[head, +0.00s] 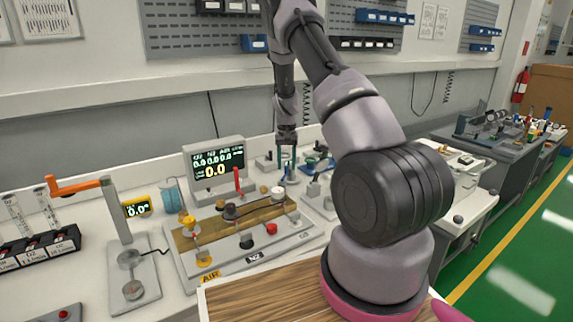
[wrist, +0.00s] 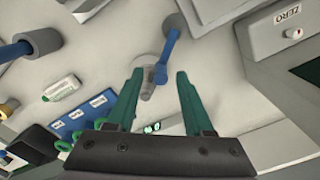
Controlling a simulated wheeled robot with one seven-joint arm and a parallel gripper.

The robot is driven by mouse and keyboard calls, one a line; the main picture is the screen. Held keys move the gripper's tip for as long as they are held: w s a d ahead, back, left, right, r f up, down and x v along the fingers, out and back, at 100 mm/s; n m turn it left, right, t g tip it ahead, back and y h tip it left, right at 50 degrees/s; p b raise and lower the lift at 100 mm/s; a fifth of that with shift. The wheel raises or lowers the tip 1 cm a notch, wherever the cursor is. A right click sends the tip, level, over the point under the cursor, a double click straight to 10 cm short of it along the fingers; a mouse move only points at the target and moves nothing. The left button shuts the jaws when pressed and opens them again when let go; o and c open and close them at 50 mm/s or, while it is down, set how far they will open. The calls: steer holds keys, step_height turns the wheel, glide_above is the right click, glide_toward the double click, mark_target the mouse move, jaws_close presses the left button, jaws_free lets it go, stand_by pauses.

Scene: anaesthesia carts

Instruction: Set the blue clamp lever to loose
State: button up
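The blue clamp lever (wrist: 172,42) shows in the wrist view, just beyond my fingertips. It is a short blue bar running from a grey post at the top down to a small grey pin near the fingertips. My gripper (wrist: 160,74) is open, with its two green fingers apart and nothing shut between them. The lever's lower end lies in line with the gap; whether it is between the fingers in depth I cannot tell. In the head view my gripper (head: 287,152) points down over the back of the bench, and the lever cannot be clearly made out there.
In the head view, a gas panel (head: 250,255), a display (head: 215,170) and an orange-armed stand (head: 118,215) stand left of my arm.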

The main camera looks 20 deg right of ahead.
step_height(320, 180, up, 11)
stand_by(0.5)
stand_by(0.3)
steer(key=s+a+r+t+y, duration=0.15)
steer(key=s+a+r, duration=0.25)
steer(key=s+r, duration=0.55)
steer(key=s+a+r+t+y, duration=0.1)
steer(key=s+a+r+t, duration=0.15)
steer(key=s+r, duration=0.7)
steer(key=s+a+r+t, duration=0.1)
steer(key=s+a+r, duration=0.2)
steer(key=s, duration=0.5)
steer(key=s+a+r+t, duration=0.2)
steer(key=s+r, duration=0.3)
steer(key=s, duration=0.3)
steer(key=shift+s+a+n, duration=0.35)
steer(key=shift+a+n, duration=0.05)
steer(key=shift+h, duration=0.25)
